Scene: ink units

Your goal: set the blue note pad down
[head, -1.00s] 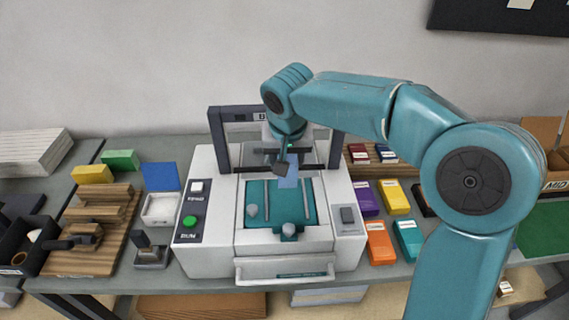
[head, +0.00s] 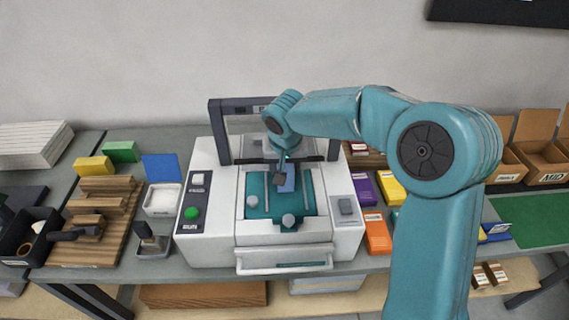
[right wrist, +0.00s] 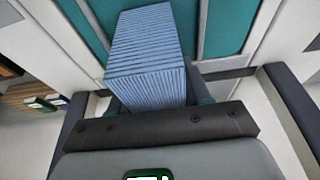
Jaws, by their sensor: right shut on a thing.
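The blue note pad (head: 290,181) is a pale blue block with fine ridges, held over the teal bed (head: 256,185) of the white press machine (head: 211,157). My right gripper (head: 282,174) is shut on it. In the right wrist view the note pad (right wrist: 145,58) sticks out beyond the dark gripper bar (right wrist: 160,127), over the teal bed. The fingers partly hide its near end. I cannot tell whether its underside touches the bed. My left gripper is not in view.
A dark upright frame (head: 219,135) stands at the back of the machine. Grey knobs (head: 289,220) sit at the bed's front. Coloured boxes (head: 376,233) lie to the right. A flat blue square (head: 160,168) and wooden racks (head: 97,220) are at left.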

